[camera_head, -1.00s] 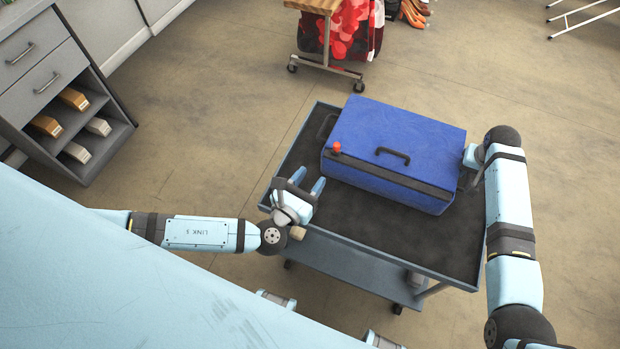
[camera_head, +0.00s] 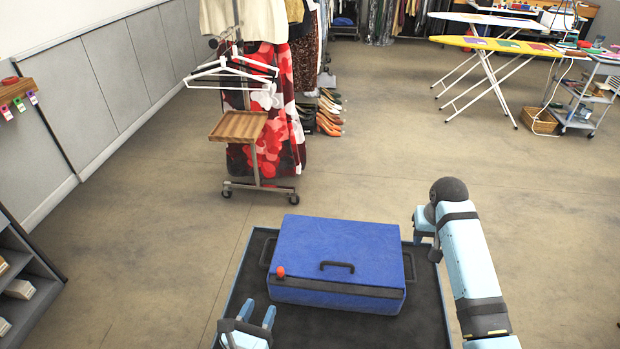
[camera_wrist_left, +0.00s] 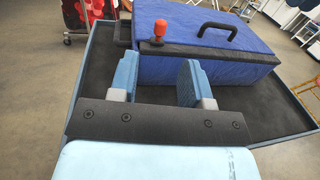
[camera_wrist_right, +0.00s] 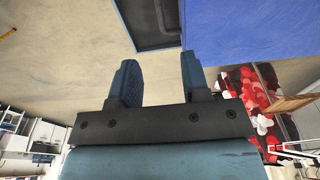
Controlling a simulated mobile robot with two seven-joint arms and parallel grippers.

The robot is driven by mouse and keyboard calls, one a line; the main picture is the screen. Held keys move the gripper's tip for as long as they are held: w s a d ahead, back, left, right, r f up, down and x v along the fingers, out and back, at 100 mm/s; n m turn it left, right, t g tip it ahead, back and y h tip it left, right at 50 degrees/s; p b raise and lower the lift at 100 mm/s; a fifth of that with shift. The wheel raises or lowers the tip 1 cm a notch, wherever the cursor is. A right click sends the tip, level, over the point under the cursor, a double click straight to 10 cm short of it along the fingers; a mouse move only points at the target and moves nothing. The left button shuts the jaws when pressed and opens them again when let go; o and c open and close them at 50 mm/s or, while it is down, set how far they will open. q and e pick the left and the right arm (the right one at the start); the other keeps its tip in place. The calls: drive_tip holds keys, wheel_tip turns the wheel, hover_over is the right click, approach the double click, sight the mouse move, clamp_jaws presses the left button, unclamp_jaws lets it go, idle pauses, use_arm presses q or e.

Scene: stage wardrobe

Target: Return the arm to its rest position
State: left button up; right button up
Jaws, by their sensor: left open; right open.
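My left gripper (camera_head: 254,318) is open and empty over the near left part of the cart, in front of a blue case. In the left wrist view its fingers (camera_wrist_left: 156,82) stand apart with the case (camera_wrist_left: 215,65) beyond them. My right arm comes in from the right in the head view, and my right gripper (camera_head: 428,232) is at the cart's right edge, beside the case and apart from it. The right wrist view shows the right fingers (camera_wrist_right: 160,82) apart with nothing between them. The blue case (camera_head: 340,252) has a dark handle and a red knob.
The case lies on a dark-topped cart (camera_head: 330,328). Behind it stands a clothes rack with a wooden shelf (camera_head: 238,126). Shoes (camera_head: 329,112) lie on the floor nearby. Ironing boards (camera_head: 500,45) stand at the back right. Open floor surrounds the cart.

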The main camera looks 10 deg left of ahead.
use_arm(q)
drive_tip(key=s+d+n+g+p, duration=0.3)
drive_tip(key=s+n+g+p, duration=0.3)
drive_tip(key=n, duration=1.3)
use_arm(e)
drive_tip(key=s+f+n+t+y+b, duration=0.1)
drive_tip(key=s+f+t, duration=0.2)
drive_tip(key=s+f, duration=0.35)
drive_tip(key=s+f+n+t, duration=0.15)
drive_tip(key=s+f, duration=0.25)
drive_tip(key=s, duration=0.6)
use_arm(q)
drive_tip(key=s+a+r+n+p, duration=0.1)
drive_tip(key=s+a+n, duration=0.5)
drive_tip(key=n, duration=0.9)
drive_tip(key=shift+s+a+r+n+g+p, duration=0.15)
drive_tip(key=shift+a+r+n+g+p, duration=0.2)
drive_tip(key=shift+p, duration=0.35)
use_arm(e)
drive_tip(key=s+a+r+t+y, duration=0.1)
drive_tip(key=s+r+t, duration=0.1)
drive_tip(key=s, duration=0.6)
drive_tip(key=s+r+t+y, duration=0.1)
drive_tip(key=s+r+t, duration=0.2)
drive_tip(key=s, duration=0.5)
drive_tip(key=shift+s+a+r, duration=0.15)
drive_tip(key=shift+s+a, duration=0.05)
drive_tip(key=shift+a, duration=0.15)
